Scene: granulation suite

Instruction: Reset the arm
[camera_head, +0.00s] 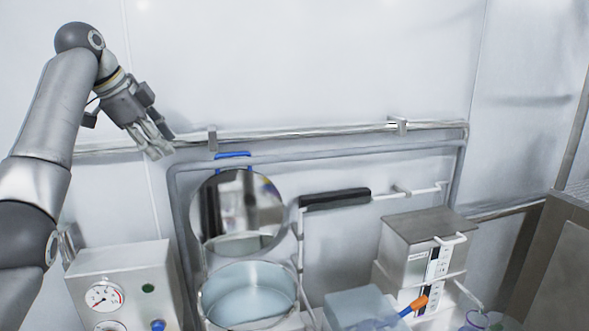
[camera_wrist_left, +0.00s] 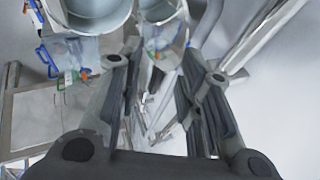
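My left arm comes in from the left of the head view, raised over the grey control box. My left gripper (camera_head: 160,148) points down and to the right in front of the white wall, near the horizontal rail. In the left wrist view its two dark fingers stand apart with a gap between them (camera_wrist_left: 157,95), and nothing is held there. My right arm and gripper are not in view.
A grey control box (camera_head: 122,270) with gauges stands below the arm. A round steel vessel (camera_head: 248,298) with an upright round lid (camera_head: 262,208) is right of it. Stacked metal boxes (camera_head: 425,240) and a pale blue container (camera_head: 355,307) stand further right. The upper wall area is clear.

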